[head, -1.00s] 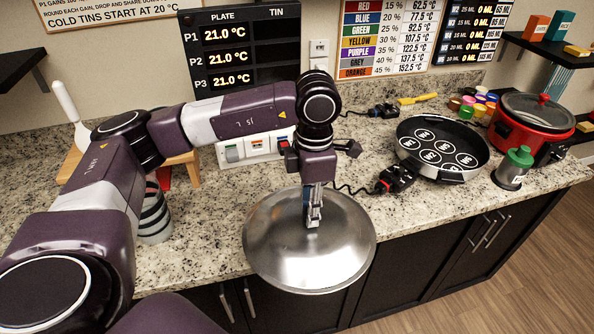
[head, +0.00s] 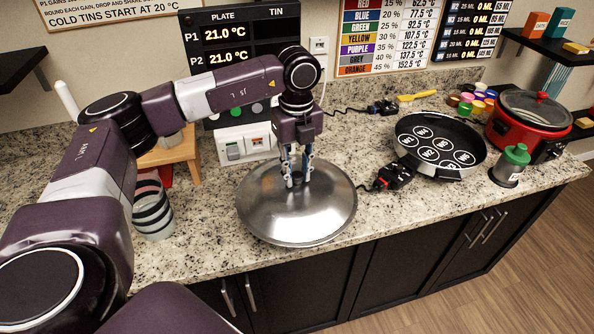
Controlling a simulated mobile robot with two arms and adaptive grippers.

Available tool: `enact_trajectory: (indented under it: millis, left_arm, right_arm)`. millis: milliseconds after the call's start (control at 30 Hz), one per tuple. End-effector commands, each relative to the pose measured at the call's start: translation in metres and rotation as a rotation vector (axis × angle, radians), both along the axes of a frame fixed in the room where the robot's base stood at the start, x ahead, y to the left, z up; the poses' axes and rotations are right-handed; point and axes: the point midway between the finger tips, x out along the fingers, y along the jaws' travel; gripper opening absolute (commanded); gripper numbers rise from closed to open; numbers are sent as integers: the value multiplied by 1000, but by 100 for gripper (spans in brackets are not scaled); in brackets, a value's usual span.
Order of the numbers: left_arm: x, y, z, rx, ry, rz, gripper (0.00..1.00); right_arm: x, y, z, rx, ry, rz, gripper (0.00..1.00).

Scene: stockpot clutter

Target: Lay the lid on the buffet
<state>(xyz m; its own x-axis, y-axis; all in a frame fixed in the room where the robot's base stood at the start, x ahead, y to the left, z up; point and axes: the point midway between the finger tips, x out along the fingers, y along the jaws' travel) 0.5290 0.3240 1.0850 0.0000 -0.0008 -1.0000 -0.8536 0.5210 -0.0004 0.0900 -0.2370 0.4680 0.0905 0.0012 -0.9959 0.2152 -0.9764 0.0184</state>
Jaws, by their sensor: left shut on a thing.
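My left gripper (head: 296,182) points down with its fingers shut on the knob of a round, shiny metal lid (head: 300,222). The lid is level and domed side up, at or just above the speckled stone top of the buffet (head: 200,245). I cannot tell whether its underside touches the stone. Its near rim is close to the buffet's front edge. My right gripper is not in view.
A black pan with round marked discs (head: 478,166) stands right of the lid, with a black connector (head: 394,176) and its cord between them. A striped cup (head: 153,212) stands left. Further right are a green-topped bottle (head: 510,165) and a red cooker (head: 532,125).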

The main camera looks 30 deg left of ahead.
Motion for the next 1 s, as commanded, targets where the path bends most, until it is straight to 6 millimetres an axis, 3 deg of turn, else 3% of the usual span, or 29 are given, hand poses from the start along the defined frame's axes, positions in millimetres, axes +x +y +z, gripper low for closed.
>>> enact_trajectory:
  millis: [267, 700, 1000]
  left_arm:
    - [0, 1, -14, 1, -1, 7, 0]
    - [0, 0, -60, 0, -1, 6, 0]
    - [0, 0, -67, 0, -1, 6, 0]
  right_arm:
    - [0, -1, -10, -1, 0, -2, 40]
    - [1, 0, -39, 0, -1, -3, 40]
    - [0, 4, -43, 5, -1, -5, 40]
